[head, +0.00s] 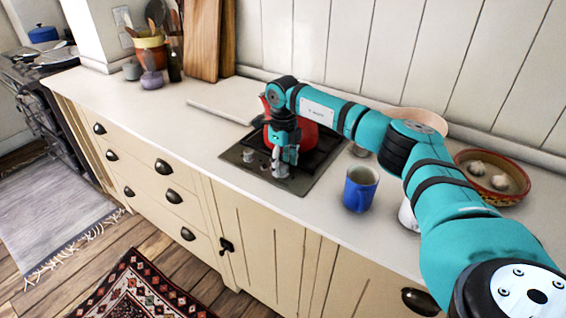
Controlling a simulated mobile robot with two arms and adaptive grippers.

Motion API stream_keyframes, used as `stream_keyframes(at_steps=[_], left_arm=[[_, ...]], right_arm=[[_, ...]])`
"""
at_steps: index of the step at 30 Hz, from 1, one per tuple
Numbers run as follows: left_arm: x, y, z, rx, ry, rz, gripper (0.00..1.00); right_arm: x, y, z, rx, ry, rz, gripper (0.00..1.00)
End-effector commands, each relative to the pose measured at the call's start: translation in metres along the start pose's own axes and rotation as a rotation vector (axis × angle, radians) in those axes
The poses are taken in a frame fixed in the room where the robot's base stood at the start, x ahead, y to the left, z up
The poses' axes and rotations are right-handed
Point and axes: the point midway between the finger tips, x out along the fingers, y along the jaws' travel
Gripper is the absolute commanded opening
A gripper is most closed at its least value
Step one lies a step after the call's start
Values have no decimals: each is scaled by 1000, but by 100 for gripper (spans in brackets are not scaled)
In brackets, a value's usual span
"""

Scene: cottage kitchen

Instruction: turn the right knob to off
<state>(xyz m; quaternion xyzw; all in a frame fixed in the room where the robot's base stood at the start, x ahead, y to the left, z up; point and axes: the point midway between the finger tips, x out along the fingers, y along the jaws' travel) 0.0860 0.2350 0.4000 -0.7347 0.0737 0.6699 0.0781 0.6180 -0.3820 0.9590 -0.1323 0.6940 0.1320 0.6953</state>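The small dark hob (234,157) is set into the counter, with its knobs along the front edge. A grey knob (249,155) shows at the left of that edge. My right gripper (281,170) points down over the front right part of the hob, where the right knob would be. The fingers cover that spot, so I cannot tell the knob from the fingertips, how it is turned, or whether they touch it. Whether the fingers are open or shut is too small to tell. My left gripper is not in view.
A red kettle (306,133) stands on the hob, partly behind my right arm. A blue mug (360,189) stands right of the hob. A patterned bowl with garlic (516,187) is further right.

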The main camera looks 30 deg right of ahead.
Motion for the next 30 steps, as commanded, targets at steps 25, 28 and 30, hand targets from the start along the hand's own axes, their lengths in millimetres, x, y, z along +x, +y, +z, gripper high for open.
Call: stream_keyframes(at_steps=[25, 28, 30], left_arm=[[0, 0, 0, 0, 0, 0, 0], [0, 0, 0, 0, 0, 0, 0], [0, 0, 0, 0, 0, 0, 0]], right_arm=[[-112, 0, 1, -1, -1, 0, 53], [-118, 0, 0, 0, 0, 1, 53], [-120, 0, 0, 0, 1, 1, 53]])
